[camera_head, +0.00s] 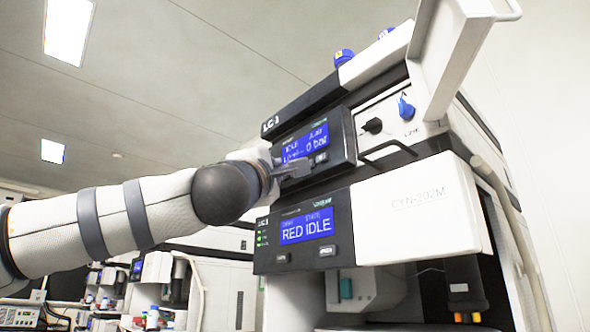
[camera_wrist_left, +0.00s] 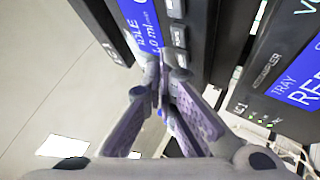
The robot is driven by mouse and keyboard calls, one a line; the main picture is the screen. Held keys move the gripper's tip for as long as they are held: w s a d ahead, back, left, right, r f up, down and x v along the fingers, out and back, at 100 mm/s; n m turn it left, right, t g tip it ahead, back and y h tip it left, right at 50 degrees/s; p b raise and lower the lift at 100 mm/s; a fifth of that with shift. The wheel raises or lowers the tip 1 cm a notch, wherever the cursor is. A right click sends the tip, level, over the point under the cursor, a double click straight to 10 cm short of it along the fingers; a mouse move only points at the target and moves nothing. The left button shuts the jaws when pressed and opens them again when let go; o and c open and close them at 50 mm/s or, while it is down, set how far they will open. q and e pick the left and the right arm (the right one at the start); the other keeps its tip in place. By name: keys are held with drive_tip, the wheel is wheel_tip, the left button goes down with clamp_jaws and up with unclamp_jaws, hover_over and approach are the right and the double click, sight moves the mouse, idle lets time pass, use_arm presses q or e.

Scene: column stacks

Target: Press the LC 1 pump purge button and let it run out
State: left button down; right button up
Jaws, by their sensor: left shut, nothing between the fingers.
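A button (camera_head: 321,157) shows below the screen. In the left wrist view, several grey buttons (camera_wrist_left: 178,36) run in a row beside the screen; their labels are too small to read, so I cannot tell which is purge. My left gripper (camera_head: 298,168) is shut and empty, its tips at the panel's lower edge. In the left wrist view the tips (camera_wrist_left: 165,65) meet at the end of the button row. Contact is unclear. My right gripper is out of view.
A raised white door (camera_head: 455,58), a black knob (camera_head: 372,126) and a black handle (camera_head: 388,150) stand to the right. Other lab equipment (camera_head: 150,275) stands at the back left.

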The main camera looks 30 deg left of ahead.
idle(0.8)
use_arm(q)
drive_tip(key=shift+w+d, duration=0.2)
drive_tip(key=shift+w, duration=0.2)
drive_tip(key=shift+w+d, duration=0.15)
drive_tip(key=shift+w, duration=0.25)
idle(0.4)
idle(0.3)
drive_tip(key=shift+s+a, duration=0.3)
drive_tip(key=shift+s, duration=0.5)
